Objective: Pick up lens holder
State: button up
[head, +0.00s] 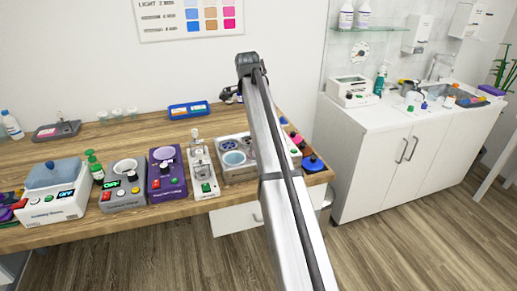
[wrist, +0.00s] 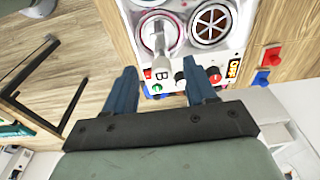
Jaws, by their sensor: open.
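I cannot tell for certain which thing is the lens holder. In the wrist view, a pale grey piece with a long stem (wrist: 159,42) stands over a round well of a white device (wrist: 190,60); it may be the lens holder. The fingertips are near the device's front edge in the picture. In the head view, the end of my arm is raised above the table, and the fingers are not clear. A slim white device with an upright part (head: 203,172) stands left of my arm.
The wooden table (head: 100,150) holds a purple device (head: 166,172), a grey device with a green display (head: 123,185), a white lidded device (head: 53,190) and a blue tray (head: 188,110). A white sink cabinet (head: 385,150) stands at right.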

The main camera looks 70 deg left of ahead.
jog(key=shift+w+f, duration=0.15)
jog(key=shift+f, duration=0.95)
jog(key=shift+w+f, duration=0.2)
jog(key=shift+f, duration=0.95)
jog(key=shift+w+f, duration=0.15)
jog(key=shift+f, duration=0.95)
grip_shut()
